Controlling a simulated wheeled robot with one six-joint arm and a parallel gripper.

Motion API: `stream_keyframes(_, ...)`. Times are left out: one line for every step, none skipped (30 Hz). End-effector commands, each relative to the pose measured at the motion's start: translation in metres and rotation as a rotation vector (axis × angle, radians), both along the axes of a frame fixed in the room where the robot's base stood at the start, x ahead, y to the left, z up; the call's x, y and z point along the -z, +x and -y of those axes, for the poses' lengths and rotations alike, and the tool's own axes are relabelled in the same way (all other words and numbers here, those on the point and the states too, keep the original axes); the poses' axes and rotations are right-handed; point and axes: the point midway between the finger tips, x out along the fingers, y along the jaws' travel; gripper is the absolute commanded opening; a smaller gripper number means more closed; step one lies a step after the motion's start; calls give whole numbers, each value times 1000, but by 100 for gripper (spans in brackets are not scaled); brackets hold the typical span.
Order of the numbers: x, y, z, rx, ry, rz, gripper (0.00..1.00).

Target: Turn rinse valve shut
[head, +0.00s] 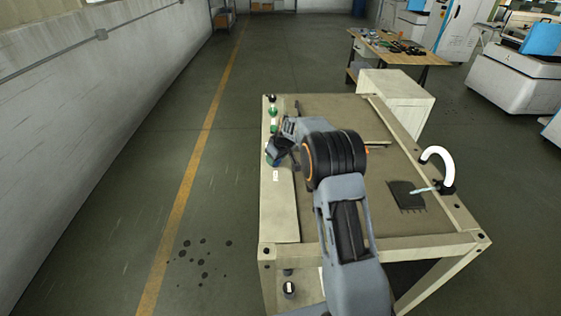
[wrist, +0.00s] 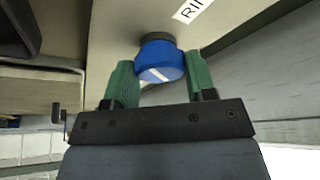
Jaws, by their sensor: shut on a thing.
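The rinse valve is a blue round knob (wrist: 160,62) with a white line across its face, slanting in the picture. In the wrist view it sits on a dark collar on a pale panel, next to a label of which "RI" shows. My gripper (wrist: 160,84) has its green fingers on either side of the knob and is shut on it. In the head view my gripper (head: 274,152) is at the left strip of the bench, and it and my arm mostly hide the knob.
Green knobs (head: 273,112) stand farther along the bench's left strip (head: 279,215). A white curved spout (head: 437,158) and a dark plate (head: 405,196) are on the right side. A white cabinet (head: 398,98) stands beyond.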

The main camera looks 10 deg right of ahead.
Motion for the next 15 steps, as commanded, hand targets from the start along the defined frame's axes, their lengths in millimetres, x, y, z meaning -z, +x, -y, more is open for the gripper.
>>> stream_keyframes(-1,0,-5,39,4,3,27)
stream_keyframes(-1,0,-5,68,3,4,27)
stream_keyframes(-1,0,-5,105,4,3,27)
stream_keyframes(-1,0,-5,135,3,2,27)
stream_keyframes(-1,0,-5,162,3,4,27)
stream_keyframes(-2,1,-5,201,4,4,27)
stream_keyframes(-2,1,-5,229,2,5,27)
stream_keyframes(-2,1,-5,257,3,5,27)
stream_keyframes(-2,1,-5,295,3,5,27)
stream_keyframes(-2,1,-5,323,2,5,27)
stream_keyframes(-2,1,-5,351,3,5,27)
stream_keyframes(-2,1,-5,386,2,5,27)
stream_keyframes(-2,1,-5,412,3,6,27)
stream_keyframes(-2,1,-5,437,4,5,27)
stream_keyframes(-2,1,-5,468,3,6,27)
